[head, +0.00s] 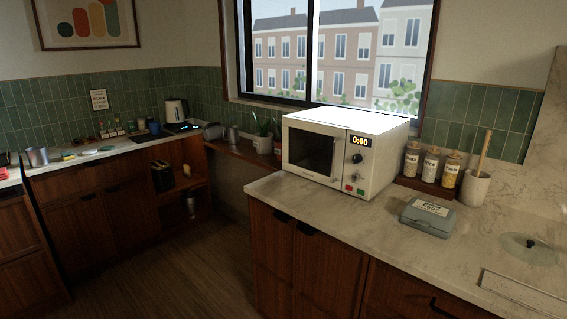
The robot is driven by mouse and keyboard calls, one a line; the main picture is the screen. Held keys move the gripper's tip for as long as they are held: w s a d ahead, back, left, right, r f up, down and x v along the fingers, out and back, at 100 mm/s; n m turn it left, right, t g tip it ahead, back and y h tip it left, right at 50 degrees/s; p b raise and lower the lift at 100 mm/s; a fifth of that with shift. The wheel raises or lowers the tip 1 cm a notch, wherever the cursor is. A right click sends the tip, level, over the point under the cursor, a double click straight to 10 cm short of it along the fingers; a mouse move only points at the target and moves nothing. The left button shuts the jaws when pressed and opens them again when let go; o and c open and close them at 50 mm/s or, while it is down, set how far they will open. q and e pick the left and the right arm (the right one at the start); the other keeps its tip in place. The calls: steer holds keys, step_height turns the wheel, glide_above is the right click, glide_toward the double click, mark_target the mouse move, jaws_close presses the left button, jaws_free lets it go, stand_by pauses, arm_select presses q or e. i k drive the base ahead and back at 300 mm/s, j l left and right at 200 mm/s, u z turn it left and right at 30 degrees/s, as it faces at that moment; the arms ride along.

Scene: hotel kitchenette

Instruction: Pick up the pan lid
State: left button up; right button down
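The pan lid (528,248) is a round, see-through glass disc with a small dark knob in its middle. It lies on the marble-look counter at the right side of the head view, knob up. Neither of my grippers shows in this view.
A white microwave (345,152) stands on the counter (330,213) left of the lid. A grey-blue box (427,216) lies nearer the lid. Behind are several jars (430,164) and a white pot (474,188) with a wooden utensil. A flat pale panel (520,292) lies in front of the lid.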

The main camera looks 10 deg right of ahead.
mark_target(532, 250)
steer(key=z, duration=1.75)
